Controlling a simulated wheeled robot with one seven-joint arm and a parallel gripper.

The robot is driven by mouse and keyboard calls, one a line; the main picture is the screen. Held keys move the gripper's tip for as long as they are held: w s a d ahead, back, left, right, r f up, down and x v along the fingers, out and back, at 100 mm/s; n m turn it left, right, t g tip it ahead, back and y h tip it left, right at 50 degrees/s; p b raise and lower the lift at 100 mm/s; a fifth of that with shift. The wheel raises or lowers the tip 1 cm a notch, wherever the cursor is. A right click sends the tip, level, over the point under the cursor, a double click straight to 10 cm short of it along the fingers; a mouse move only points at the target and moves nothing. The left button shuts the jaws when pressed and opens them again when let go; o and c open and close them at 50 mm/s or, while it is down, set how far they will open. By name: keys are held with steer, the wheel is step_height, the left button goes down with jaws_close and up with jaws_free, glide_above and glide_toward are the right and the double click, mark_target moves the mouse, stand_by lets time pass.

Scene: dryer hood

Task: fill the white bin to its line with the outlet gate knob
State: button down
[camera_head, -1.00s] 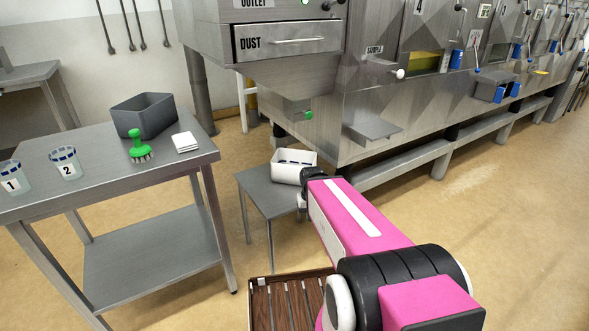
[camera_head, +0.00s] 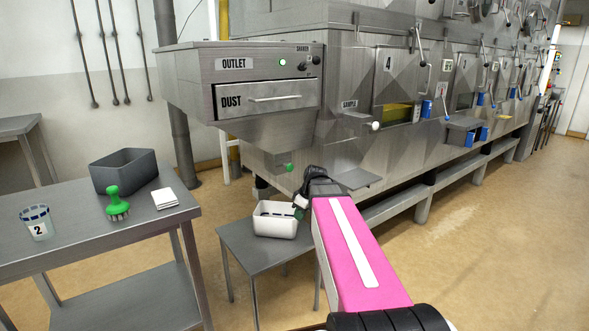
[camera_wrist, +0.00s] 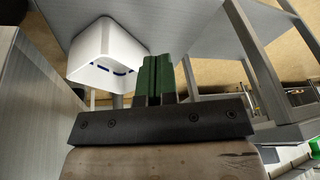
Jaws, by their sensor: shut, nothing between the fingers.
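The white bin (camera_head: 275,220) stands upright on a small low grey table, below the outlet housing. Dark dashes show on its inner wall; in the wrist view the bin (camera_wrist: 92,50) shows a broken blue line. I cannot make out any contents. The green outlet gate knob (camera_head: 289,168) sits under the hopper, above and behind the bin. My gripper (camera_head: 299,213) is just right of the bin, partly hidden by my wrist. In the wrist view my gripper's green fingers (camera_wrist: 159,78) are together, empty, and appear close beside the bin.
The small table (camera_head: 240,246) has bare room left of the bin. A side table (camera_head: 90,238) holds a grey tub (camera_head: 124,172), green brush (camera_head: 117,204), white pad (camera_head: 165,198) and cup 2 (camera_head: 38,225).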

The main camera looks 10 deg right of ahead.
mark_target(287, 167)
steer(key=w+d+r+n+y, duration=0.1)
steer(key=w+d+r+n, duration=0.1)
steer(key=r+n, duration=0.2)
steer(key=w+d+r+n+t+y, duration=0.1)
steer(key=w+d+r+n, duration=0.1)
steer(key=r, duration=0.8)
steer(key=w+d+r+n+t+y, duration=0.1)
steer(key=w+d+r+n, duration=0.2)
steer(key=r, duration=0.4)
steer(key=d+n, duration=0.1)
steer(key=n, duration=0.1)
steer(key=shift+r+n, duration=0.3)
steer(key=shift+r, duration=0.05)
steer(key=shift+w, duration=0.1)
steer(key=w+a+f, duration=0.6)
steer(key=f, duration=0.2)
steer(key=shift+w+a, duration=0.3)
steer(key=shift+a, duration=0.05)
